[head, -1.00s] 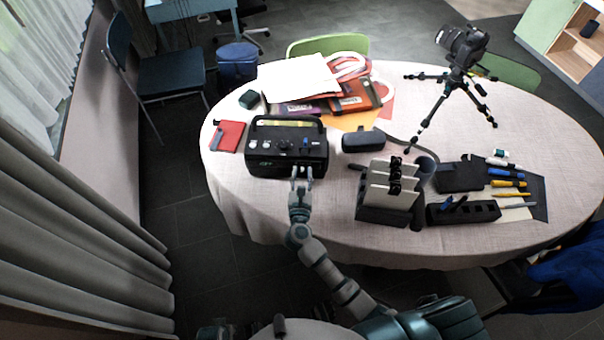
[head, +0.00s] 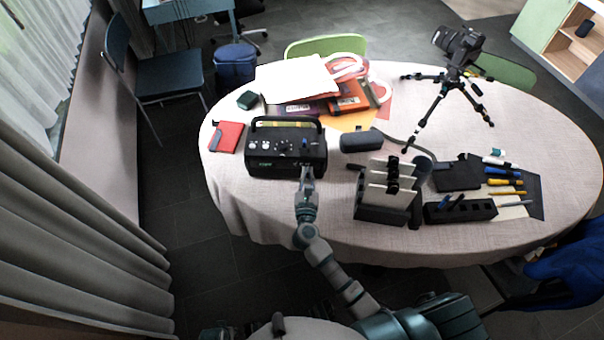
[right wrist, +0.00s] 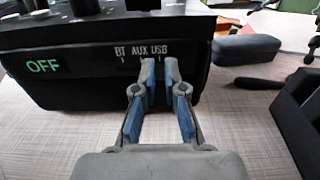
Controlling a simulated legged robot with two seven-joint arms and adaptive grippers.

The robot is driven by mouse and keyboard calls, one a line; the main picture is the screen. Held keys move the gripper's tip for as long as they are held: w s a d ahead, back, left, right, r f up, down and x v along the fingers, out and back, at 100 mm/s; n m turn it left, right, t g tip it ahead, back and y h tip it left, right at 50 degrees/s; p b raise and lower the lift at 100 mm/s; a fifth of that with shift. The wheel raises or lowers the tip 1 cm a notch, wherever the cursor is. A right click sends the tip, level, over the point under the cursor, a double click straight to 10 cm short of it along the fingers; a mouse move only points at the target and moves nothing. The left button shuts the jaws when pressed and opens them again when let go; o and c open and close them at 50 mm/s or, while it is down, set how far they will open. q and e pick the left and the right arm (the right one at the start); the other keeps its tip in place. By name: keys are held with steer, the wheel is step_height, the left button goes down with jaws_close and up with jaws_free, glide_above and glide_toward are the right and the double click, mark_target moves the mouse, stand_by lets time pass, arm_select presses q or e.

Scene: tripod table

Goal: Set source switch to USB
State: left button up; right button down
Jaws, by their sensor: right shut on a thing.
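The black radio (head: 262,164) stands near the left front edge of the round table. Its front panel in the right wrist view (right wrist: 85,75) has a green OFF display (right wrist: 43,66) at the left and the labels BT, AUX and USB (right wrist: 141,50) above the source switch. My right gripper (head: 307,171) is at the right part of the radio's front. In the right wrist view its fingertips (right wrist: 158,66) are close together just below the AUX and USB labels, shut on the source switch. The fingertips hide the switch, so its exact setting cannot be told. My left gripper is not in view.
A dark case (head: 361,141) lies right of the radio. A black holder with upright plates (head: 386,206) stands at the front, right of my right arm. A red notebook (head: 227,136) lies left of the radio. A camera on a tripod (head: 455,75) stands at the back right.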

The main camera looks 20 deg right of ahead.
steer(key=c, duration=1.2)
jaws_free()
steer(key=shift+d, duration=0.1)
steer(key=shift+c, duration=0.2)
steer(key=v, duration=1.2)
steer(key=shift+w, duration=0.1)
steer(key=shift+f, duration=0.1)
